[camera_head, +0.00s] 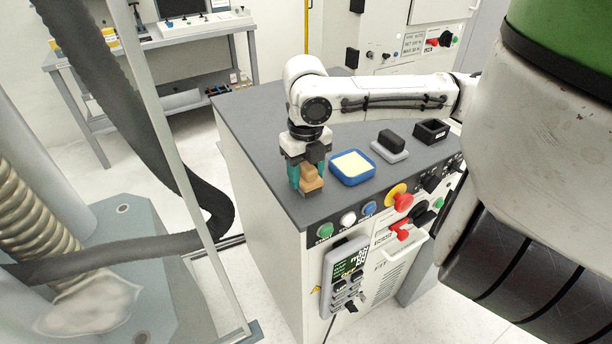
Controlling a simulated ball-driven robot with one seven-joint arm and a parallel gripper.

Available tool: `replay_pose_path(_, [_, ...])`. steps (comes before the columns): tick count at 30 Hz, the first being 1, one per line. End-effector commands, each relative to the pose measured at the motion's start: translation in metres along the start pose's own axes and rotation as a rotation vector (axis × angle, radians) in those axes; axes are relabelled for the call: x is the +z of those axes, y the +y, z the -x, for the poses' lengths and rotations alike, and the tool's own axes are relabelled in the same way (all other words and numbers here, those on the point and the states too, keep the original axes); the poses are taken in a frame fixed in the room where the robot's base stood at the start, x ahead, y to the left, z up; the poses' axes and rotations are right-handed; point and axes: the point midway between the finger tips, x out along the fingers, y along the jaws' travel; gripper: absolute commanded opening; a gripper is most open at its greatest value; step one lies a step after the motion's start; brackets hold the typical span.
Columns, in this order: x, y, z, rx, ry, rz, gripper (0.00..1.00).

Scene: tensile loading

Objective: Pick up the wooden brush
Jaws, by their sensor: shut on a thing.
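The wooden brush (312,177) is a small tan-brown block with a stepped top and a darker lower edge. It is at the near left part of the grey cabinet top (262,132). My gripper (309,178) points down over it with teal fingers and is shut on it. The left finger shows beside the brush; the other finger is partly hidden behind it. The brush is at or just above the surface; I cannot tell which.
A blue tray with a yellow pad (352,167) lies just right of the brush. A black block on a grey base (390,146) and an open black box (431,131) stand further right. Buttons and a red emergency knob (402,201) line the front edge. The cabinet top's back left is clear.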

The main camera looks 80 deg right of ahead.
Motion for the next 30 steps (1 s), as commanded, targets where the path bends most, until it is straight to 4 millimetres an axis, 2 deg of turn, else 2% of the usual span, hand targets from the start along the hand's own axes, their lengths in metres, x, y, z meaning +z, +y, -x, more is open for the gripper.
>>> replay_pose_path(8, [-0.001, 0.0, 0.001, 0.0, 0.006, -0.001, 0.18])
replay_pose_path(14, [0.0, 0.0, 0.026, 0.0, 0.0, -0.001, 0.18])
replay_pose_path(23, [-0.037, -0.041, 0.093, -0.002, -0.002, -0.004, 0.18])
replay_pose_path(30, [-0.075, -0.079, 0.114, 0.002, 0.001, -0.006, 0.18])
